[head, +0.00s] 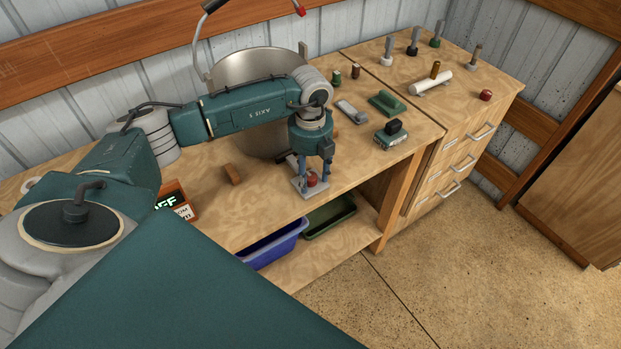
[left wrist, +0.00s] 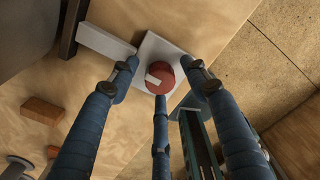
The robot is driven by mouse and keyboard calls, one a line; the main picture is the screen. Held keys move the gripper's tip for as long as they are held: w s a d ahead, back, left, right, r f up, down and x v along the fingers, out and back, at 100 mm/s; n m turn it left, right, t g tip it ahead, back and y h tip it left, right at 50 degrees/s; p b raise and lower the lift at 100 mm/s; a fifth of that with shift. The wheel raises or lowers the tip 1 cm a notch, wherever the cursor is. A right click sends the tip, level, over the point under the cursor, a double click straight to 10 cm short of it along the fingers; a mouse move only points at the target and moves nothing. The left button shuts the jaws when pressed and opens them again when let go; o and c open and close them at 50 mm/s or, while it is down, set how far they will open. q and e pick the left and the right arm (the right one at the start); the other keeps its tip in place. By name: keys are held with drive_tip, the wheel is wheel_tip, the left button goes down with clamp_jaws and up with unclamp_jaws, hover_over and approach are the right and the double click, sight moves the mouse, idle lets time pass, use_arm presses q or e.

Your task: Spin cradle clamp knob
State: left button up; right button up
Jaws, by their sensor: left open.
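A red round knob (head: 311,181) with a pale mark on top sits on a light grey square plate (head: 299,188) near the workbench's front edge. In the left wrist view the knob (left wrist: 163,78) is near the middle, on its plate (left wrist: 150,48). My left gripper (head: 313,176) points down over the knob. Its three blue fingers are open and spread around the knob, with a gap at the left finger. I cannot tell whether the right or lower fingertip touches it. A pale bar (left wrist: 104,40) adjoins the plate. My right gripper is in neither view.
A large metal drum (head: 255,72) stands behind my left arm. A wooden block (head: 232,174) and a green-and-black device (head: 391,135) lie on the bench. A blue bin (head: 270,247) and a green bin (head: 328,216) sit below. Drawers (head: 455,168) stand right; floor there is clear.

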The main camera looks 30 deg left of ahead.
use_arm(q)
drive_tip(key=shift+c, duration=0.5)
clamp_jaws()
drive_tip(key=m+b, duration=0.2)
drive_tip(key=m, duration=0.1)
drive_tip(key=shift+f, duration=0.2)
drive_tip(key=m+b, duration=0.2)
drive_tip(key=m, duration=0.3)
drive_tip(key=shift+m, duration=0.3)
drive_tip(key=m+b, duration=0.1)
drive_tip(key=m, duration=0.1)
drive_tip(key=shift+r+m, duration=0.15)
drive_tip(key=shift+m, duration=0.15)
drive_tip(key=shift+r+m, duration=0.1)
drive_tip(key=shift+m, duration=0.3)
